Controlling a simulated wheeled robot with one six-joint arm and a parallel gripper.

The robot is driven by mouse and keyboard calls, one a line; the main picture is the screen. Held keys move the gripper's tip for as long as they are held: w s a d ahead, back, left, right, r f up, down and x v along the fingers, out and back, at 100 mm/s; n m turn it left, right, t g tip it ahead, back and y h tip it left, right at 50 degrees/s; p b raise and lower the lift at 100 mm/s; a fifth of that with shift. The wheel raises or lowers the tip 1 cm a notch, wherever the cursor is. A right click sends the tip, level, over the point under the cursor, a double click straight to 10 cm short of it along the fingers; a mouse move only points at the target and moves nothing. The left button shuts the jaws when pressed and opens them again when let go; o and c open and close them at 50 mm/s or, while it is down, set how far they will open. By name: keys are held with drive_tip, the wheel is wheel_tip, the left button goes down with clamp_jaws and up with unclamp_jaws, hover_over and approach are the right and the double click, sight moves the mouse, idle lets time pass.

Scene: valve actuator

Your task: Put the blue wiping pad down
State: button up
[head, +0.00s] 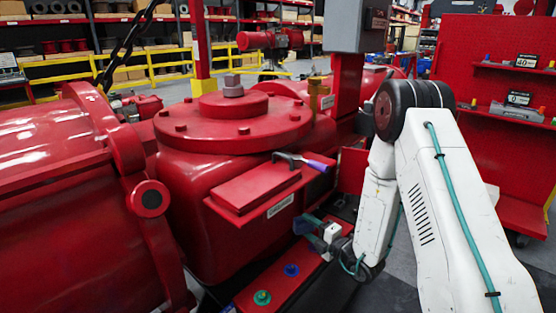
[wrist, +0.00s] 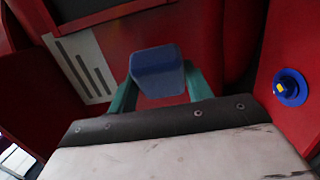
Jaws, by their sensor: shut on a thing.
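The blue wiping pad (wrist: 157,62) is between the teal fingers of my gripper (wrist: 160,84) in the wrist view. My gripper is shut on it. In the head view the pad (head: 302,225) is a small dark blue block at the tip of my gripper (head: 316,232). It is beside the red valve body, just below the labelled edge of a red ledge. Whether the pad touches any surface beneath it, I cannot tell.
A red ledge (head: 237,213) carries a tool with a purple handle (head: 318,166). A red panel (head: 262,283) below bears a green knob (head: 262,297) and a blue knob (head: 291,270). The large red valve body (head: 205,205) stands close behind.

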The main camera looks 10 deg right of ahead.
idle(0.7)
drive_tip(key=shift+d+f+h, duration=0.3)
drive_tip(key=shift+d+f, duration=0.05)
drive_tip(key=shift+f, duration=0.05)
drive_tip(key=r+h, duration=0.1)
drive_tip(key=r, duration=0.1)
drive_tip(key=w+r+m+t, duration=0.1)
drive_tip(key=r, duration=0.2)
drive_tip(key=w+d+r+m+h, duration=0.1)
drive_tip(key=r, duration=0.1)
drive_tip(key=shift+d+r+h, duration=0.1)
drive_tip(key=shift+r+h, duration=0.1)
drive_tip(key=shift+h, duration=0.1)
wheel_tip(320, 180, up, 7)
drive_tip(key=a, duration=0.1)
drive_tip(key=shift+w, duration=0.25)
